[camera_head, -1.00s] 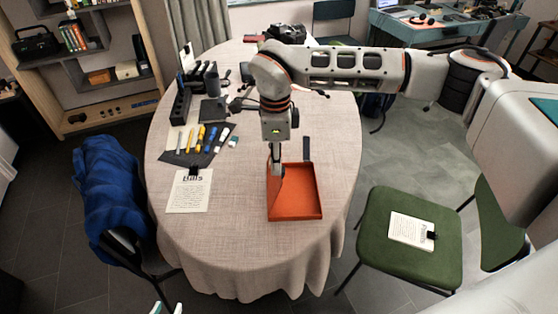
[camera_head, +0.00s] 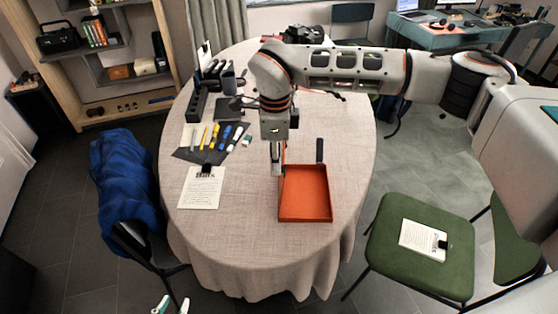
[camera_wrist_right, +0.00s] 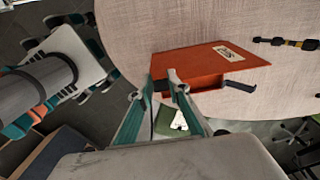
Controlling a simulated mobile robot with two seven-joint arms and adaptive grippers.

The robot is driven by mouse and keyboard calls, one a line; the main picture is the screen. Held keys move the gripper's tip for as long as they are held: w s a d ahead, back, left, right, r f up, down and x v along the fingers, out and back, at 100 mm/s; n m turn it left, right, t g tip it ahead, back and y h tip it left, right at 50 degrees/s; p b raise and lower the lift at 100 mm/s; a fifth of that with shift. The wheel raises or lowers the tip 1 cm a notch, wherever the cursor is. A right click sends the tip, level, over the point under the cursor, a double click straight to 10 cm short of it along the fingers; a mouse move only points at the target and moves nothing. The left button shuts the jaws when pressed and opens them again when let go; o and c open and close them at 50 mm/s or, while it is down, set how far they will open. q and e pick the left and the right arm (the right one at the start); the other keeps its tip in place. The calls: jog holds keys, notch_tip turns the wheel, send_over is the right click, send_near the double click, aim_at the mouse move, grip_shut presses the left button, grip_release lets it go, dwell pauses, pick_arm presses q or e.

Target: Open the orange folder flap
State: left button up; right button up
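The orange folder (camera_head: 305,196) lies on the table, looking like a shallow tray with raised edges in the head view. In the right wrist view the folder (camera_wrist_right: 205,65) shows an orange face with a pale label. My right gripper (camera_head: 277,172) points down at the folder's far left edge. In the wrist view its fingertips (camera_wrist_right: 161,78) are apart, close to the folder's near left corner; contact is unclear. My left gripper (camera_head: 171,305) shows only its fingertips at the bottom edge of the head view, apart and empty, away from the folder.
A clipboard paper (camera_head: 201,187), several pens and markers (camera_head: 215,138) and a black organizer (camera_head: 196,103) stand left of the folder. A dark strip (camera_head: 320,150) lies behind it. The tablecloth (camera_head: 255,240) in front is clear. A green chair (camera_head: 420,240) stands right.

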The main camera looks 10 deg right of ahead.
jog(key=shift+w+a+f, duration=0.1)
jog(key=shift+w+a, duration=0.05)
jog(key=shift+a, duration=0.45)
jog(key=shift+w+a, duration=0.15)
jog(key=shift+a, duration=0.4)
jog(key=shift+w+a+f+b, duration=0.2)
jog(key=shift+a+b, duration=0.05)
jog(key=shift+a, duration=0.45)
jog(key=shift+w+a+f+b, duration=0.15)
jog(key=shift+a+b, duration=0.1)
jog(key=shift+a, duration=0.4)
jog(key=shift+a+f, duration=0.1)
jog(key=shift+a, duration=0.05)
jog(key=shift+w+a+f+b, duration=0.2)
jog(key=shift+a, duration=0.35)
jog(key=shift+w+a+f+b, duration=0.15)
jog(key=shift+a+f+b, duration=0.05)
jog(key=shift+a, duration=0.35)
jog(key=o, duration=0.6)
